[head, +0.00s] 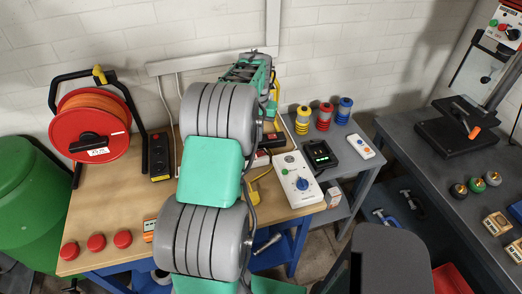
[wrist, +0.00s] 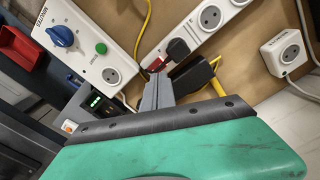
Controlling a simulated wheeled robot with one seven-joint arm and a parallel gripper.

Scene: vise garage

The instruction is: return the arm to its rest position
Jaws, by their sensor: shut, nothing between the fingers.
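My arm rises through the middle of the head view, over the wooden workbench (head: 130,212), with its grey and green links hiding part of the bench. My gripper (wrist: 158,82) shows in the wrist view with its grey fingers together and nothing between them. They point toward the bench top near black plugs and a white power strip (wrist: 212,20). I cannot tell whether the fingers touch anything. In the head view the fingers are hidden or too small to make out.
A white control box (head: 299,176) with a blue knob stands right of my arm. A red cable reel (head: 92,125) and red caps (head: 96,242) are at left. Coloured spools (head: 324,114) stand behind right. A dark bench (head: 425,165) is far right. White walls rise behind.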

